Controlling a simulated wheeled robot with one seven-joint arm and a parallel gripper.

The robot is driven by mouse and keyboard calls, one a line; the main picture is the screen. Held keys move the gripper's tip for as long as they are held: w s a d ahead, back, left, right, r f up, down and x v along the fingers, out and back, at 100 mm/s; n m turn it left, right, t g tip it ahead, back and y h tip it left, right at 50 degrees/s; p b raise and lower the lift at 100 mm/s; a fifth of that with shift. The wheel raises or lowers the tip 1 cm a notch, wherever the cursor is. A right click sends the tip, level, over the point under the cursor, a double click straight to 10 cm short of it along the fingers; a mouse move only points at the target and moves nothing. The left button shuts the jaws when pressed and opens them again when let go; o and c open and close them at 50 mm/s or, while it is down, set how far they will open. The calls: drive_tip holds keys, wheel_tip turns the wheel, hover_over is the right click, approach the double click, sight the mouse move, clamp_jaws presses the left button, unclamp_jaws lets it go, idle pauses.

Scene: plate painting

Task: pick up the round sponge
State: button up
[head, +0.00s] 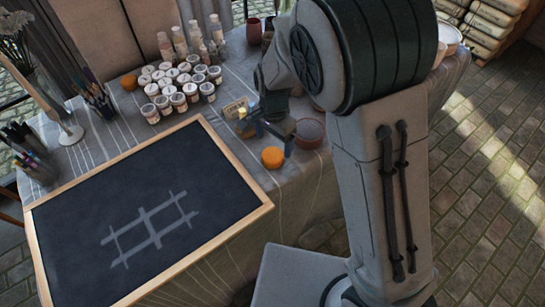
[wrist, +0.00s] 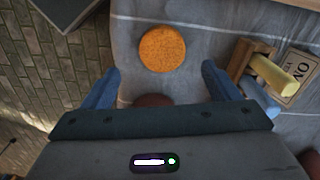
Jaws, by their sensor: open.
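A round orange sponge (head: 272,157) lies flat on the grey tablecloth near the table's front edge. In the wrist view the sponge (wrist: 162,48) sits ahead of the gap between my fingers, roughly centred. My gripper (head: 268,128) is above the table, just behind the sponge in the head view. In the wrist view its two blue fingers (wrist: 160,85) are wide apart, with nothing held between them. Another round orange item (head: 129,82) lies at the back left, by the paint jars; I cannot tell what it is.
A framed chalkboard (head: 150,215) lies left of the sponge. Several paint jars (head: 180,85) stand behind. A reddish bowl (head: 310,131) is right of my gripper.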

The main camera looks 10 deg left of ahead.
sight(272, 155)
drive_tip(key=f, duration=0.7)
drive_tip(key=shift+s+a+f, duration=0.15)
drive_tip(key=shift+a+f, duration=0.1)
drive_tip(key=c, duration=1.1)
